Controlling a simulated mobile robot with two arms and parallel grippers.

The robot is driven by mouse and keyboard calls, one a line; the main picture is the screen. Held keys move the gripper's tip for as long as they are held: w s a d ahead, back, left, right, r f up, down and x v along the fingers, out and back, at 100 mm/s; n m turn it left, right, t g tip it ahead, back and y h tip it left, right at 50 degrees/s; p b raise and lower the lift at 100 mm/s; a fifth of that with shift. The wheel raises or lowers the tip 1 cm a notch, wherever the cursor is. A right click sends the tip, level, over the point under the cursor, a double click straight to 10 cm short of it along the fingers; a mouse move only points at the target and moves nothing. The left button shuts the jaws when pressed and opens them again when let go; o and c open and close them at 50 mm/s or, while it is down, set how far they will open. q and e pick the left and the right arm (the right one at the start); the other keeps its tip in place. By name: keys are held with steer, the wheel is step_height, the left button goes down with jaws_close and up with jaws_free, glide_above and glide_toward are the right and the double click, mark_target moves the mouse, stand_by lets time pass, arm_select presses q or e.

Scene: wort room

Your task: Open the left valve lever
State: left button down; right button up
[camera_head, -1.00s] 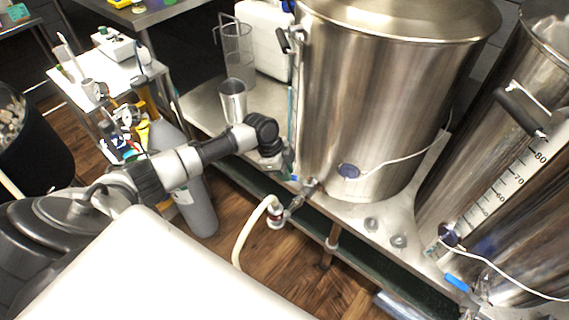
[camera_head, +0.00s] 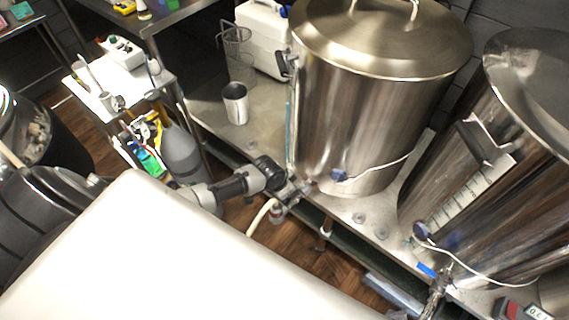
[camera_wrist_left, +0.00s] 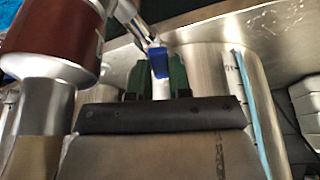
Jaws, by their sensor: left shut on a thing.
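The left valve (camera_head: 303,187) sits low on the front of the large steel kettle (camera_head: 365,120). In the left wrist view, its blue lever (camera_wrist_left: 158,62) lies between the two green fingers of my left gripper (camera_wrist_left: 159,80), which is shut on it. The metal lever stem runs up and left from the blue grip. In the head view my left gripper (camera_head: 286,190) is at the valve, and the arm hides the lever there. My right gripper is not in view.
A second valve with a blue lever (camera_head: 427,270) is on the right kettle (camera_head: 480,200). A pale hose (camera_head: 262,217) hangs from the left valve's fitting (camera_head: 276,212). A steel cup (camera_head: 235,104) stands on the bench, left of the kettle. A grey gas cylinder (camera_head: 181,155) stands behind my arm.

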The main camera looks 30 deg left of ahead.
arm_select(q)
steer(key=shift+s+d+r+n+y+p, duration=0.1)
steer(key=shift+d+n+y+p, duration=0.1)
steer(key=shift+d+n+p, duration=0.3)
steer(key=shift+s+d+r+n+y+p, duration=0.1)
steer(key=shift+d+n+y+p, duration=0.15)
steer(key=shift+n+p, duration=0.3)
steer(key=shift+s+d+f+n+t+y+p, duration=0.15)
steer(key=shift+d+n+t+y+p, duration=0.15)
steer(key=shift+n+p, duration=0.35)
steer(key=c, duration=1)
jaws_free()
steer(key=shift+d, duration=0.1)
steer(key=shift+c, duration=0.2)
steer(key=p+v, duration=0.1)
steer(key=v, duration=0.9)
steer(key=shift+r+p, duration=0.35)
